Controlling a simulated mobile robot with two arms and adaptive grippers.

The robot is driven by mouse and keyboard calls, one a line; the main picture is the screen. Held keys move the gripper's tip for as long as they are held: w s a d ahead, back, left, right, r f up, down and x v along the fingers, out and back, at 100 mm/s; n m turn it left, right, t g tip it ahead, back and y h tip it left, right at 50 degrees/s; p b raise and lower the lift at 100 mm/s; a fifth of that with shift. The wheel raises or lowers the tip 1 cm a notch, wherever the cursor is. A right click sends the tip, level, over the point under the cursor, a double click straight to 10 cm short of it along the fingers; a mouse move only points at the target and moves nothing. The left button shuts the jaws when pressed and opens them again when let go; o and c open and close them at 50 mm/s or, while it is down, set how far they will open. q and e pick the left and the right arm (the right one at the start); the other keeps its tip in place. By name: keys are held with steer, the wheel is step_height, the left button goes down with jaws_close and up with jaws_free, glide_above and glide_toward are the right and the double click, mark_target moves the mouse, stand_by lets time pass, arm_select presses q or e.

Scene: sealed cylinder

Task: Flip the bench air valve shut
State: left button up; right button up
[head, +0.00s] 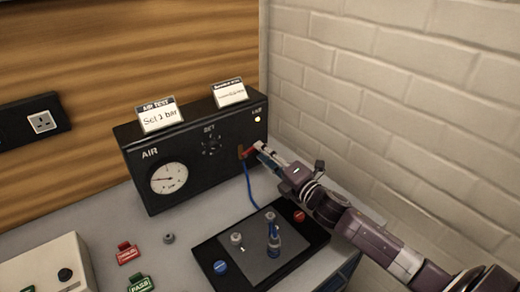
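The bench air valve (241,153) is a small brass-coloured fitting with a red lever (250,150), low on the right of the black AIR box (185,155). The lever points to the right. My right gripper (260,148) comes in from the right, with its fingertips at the free end of the lever. It seems to touch the lever, but whether the fingers are closed on it is too small to tell. A blue hose (249,188) hangs from the valve. My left gripper is not in view.
The box carries a round gauge (169,179), a SET dial (211,145) and two cards on top. In front lies a black tray (210,251) with a blue button, a red button and metal parts. A brick wall (400,80) stands close on the right.

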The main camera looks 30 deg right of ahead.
steer(key=shift+w+a, duration=0.2)
steer(key=shift+w, duration=0.7)
steer(key=shift+c, duration=0.6)
jaws_close()
